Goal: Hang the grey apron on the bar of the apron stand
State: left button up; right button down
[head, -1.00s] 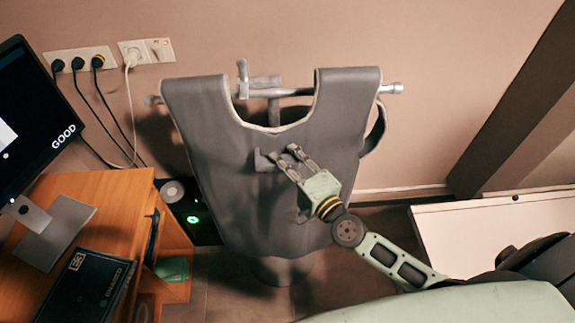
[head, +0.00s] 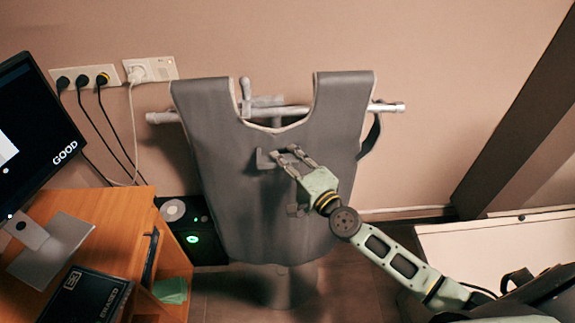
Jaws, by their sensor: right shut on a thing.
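The grey apron (head: 235,190) hangs upright in front of the apron stand, with its two shoulder parts in front of and above the metal bar (head: 388,108). Bar ends show on both sides of the apron. I cannot tell whether the bar bears its weight. The stand's base is partly visible below the apron's lower edge. My right gripper (head: 287,155) is at the apron's chest, shut on the apron at a small tab there. My left gripper is not in view.
A wooden desk (head: 100,232) with a monitor (head: 35,130) and a dark box (head: 88,298) stands at the left. Wall sockets with cables (head: 88,76) are behind it. A white surface (head: 500,245) is at the right. A dark device with a green light (head: 192,238) sits beside the desk.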

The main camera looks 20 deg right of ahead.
jog(key=shift+w+d+r, duration=0.1)
jog(key=shift+w+d, duration=0.05)
jog(key=shift+w, duration=0.2)
jog(key=shift+s+f+b, duration=0.1)
jog(key=shift+f+b, duration=3.7)
jog(key=c, duration=1.6)
grip_release()
jog(key=shift+o, duration=0.2)
jog(key=v, duration=1.2)
jog(key=shift+f, duration=0.2)
